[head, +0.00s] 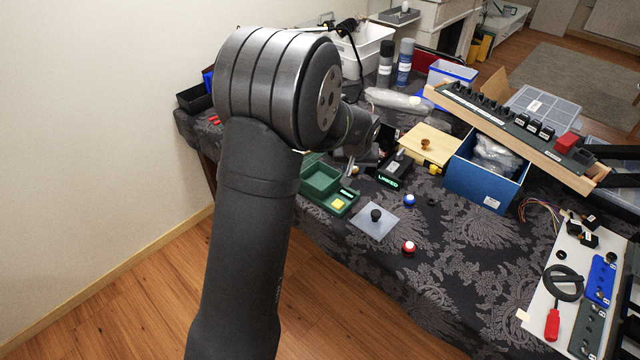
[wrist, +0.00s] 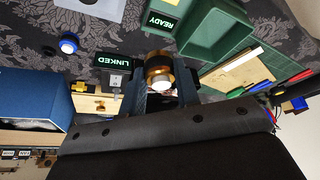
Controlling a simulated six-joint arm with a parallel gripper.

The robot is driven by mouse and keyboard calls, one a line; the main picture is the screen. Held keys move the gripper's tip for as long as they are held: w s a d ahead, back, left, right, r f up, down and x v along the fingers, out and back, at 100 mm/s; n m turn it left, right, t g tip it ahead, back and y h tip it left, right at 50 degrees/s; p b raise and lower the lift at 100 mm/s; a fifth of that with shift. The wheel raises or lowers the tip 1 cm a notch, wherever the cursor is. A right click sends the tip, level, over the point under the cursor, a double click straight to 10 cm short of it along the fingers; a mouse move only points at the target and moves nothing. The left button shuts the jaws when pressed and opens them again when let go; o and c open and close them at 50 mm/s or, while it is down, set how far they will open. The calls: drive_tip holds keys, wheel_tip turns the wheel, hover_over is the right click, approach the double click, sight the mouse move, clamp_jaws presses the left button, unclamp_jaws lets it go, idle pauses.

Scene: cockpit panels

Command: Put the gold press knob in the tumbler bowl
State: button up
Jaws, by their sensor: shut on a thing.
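My gripper (wrist: 158,84) is shut on the gold press knob (wrist: 158,66), which shows between the two dark fingers in the wrist view. In the head view my gripper (head: 352,166) is partly hidden by my own arm, above the back edge of a green panel. That green panel carries a square green bowl (head: 320,180), most likely the tumbler bowl. In the wrist view the green bowl (wrist: 215,32) lies just beyond and right of the held knob, beside the READY label. The knob is outside it, and its height above the panel is hard to tell.
A black box (head: 395,170) labelled LINKED, with a lever, stands close right of my gripper. A wooden box (head: 428,143) with a brown knob and a blue bin (head: 485,180) are further right. A grey plate (head: 375,222) with a black knob lies in front.

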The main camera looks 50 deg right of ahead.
drive_tip(key=w+f, duration=0.2)
drive_tip(key=w, duration=0.2)
drive_tip(key=w+f, duration=0.2)
drive_tip(key=w, duration=0.2)
drive_tip(key=w+f, duration=0.2)
drive_tip(key=w, duration=0.1)
drive_tip(key=shift+w+a+f, duration=0.25)
drive_tip(key=shift+w+f, duration=0.25)
drive_tip(key=shift+f, duration=1.95)
drive_tip(key=shift+f, duration=0.15)
drive_tip(key=o, duration=1)
drive_tip(key=v, duration=1.2)
drive_tip(key=shift+d, duration=0.1)
